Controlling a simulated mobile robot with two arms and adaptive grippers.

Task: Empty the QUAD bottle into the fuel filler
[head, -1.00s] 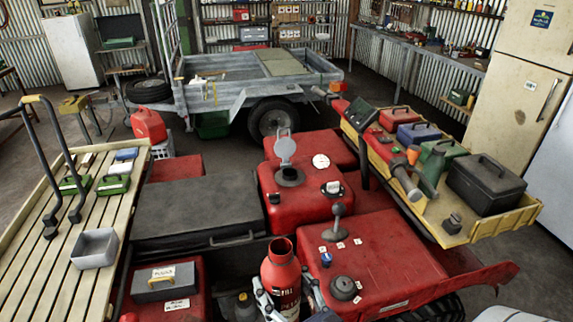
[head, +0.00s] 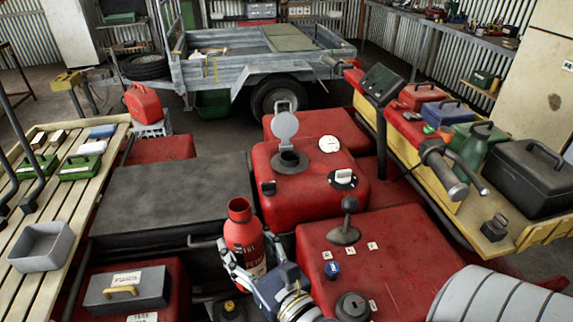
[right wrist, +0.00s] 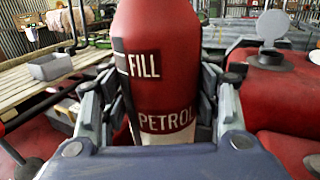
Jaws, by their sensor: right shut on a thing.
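A red bottle (head: 243,240) with an open top stands nearly upright in my right gripper (head: 258,277), left of and nearer than the filler in the head view. In the right wrist view, the bottle (right wrist: 160,45) reads "FILL" and "PETROL", and the fingers (right wrist: 165,110) close around its sides. The word QUAD is not readable. The fuel filler (head: 289,160) is a dark round neck on the red tank (head: 300,195). Its grey lid (head: 285,127) is flipped up behind it. The filler also shows in the right wrist view (right wrist: 270,58). My left gripper is not in view.
A black seat-like box (head: 170,205) lies left of the tank. A slatted bench (head: 20,262) with a grey tray (head: 40,246) is at far left. A display on a post (head: 381,85) and a yellow shelf (head: 520,226) with cases are at right. Space above the filler is clear.

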